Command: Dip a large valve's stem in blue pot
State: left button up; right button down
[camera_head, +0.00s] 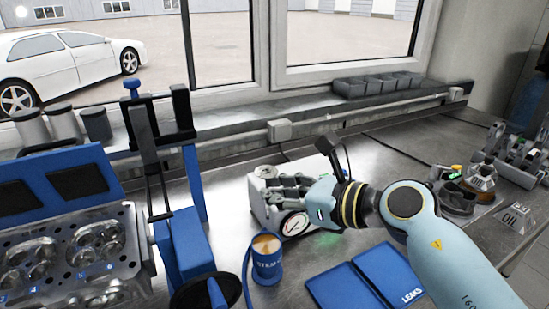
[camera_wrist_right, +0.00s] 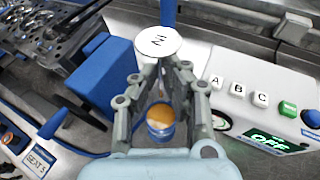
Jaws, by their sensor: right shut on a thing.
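The blue pot (camera_head: 267,268) stands upright on the metal bench, open at the top with tan-orange contents. In the right wrist view the blue pot (camera_wrist_right: 160,132) shows between my fingers. My right gripper (camera_head: 285,188) is above and behind the pot, in front of the white box. In the right wrist view my right gripper (camera_wrist_right: 162,72) is shut on a large valve, whose pale round head (camera_wrist_right: 158,42) is marked "IN". The valve's stem is hidden or too small to make out. My left gripper is not in view.
A white box with a gauge (camera_head: 294,223) stands behind the pot. Blue "LEAKS" pads (camera_head: 375,275) lie to its right. A blue stand (camera_head: 183,245) and the cylinder head (camera_head: 75,250) are left. Oil containers (camera_head: 480,178) stand far right.

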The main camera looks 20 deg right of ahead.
aim_at(268, 207)
notch_tip(268, 207, down, 6)
jog(key=b, duration=0.5)
jog(key=shift+a+r+b, duration=0.15)
jog(key=shift+b, duration=0.2)
pick_arm(q)
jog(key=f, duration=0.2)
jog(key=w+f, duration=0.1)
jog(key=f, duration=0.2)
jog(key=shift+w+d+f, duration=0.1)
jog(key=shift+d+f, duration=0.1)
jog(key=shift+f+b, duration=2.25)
jog(key=shift+b, duration=0.05)
pick_arm(e)
jog(key=shift+f, duration=2.85)
pick_arm(q)
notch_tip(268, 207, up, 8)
jog(key=p, duration=0.7)
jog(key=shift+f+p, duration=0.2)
jog(key=shift+p, duration=0.1)
pick_arm(e)
jog(key=shift+r, duration=3.8)
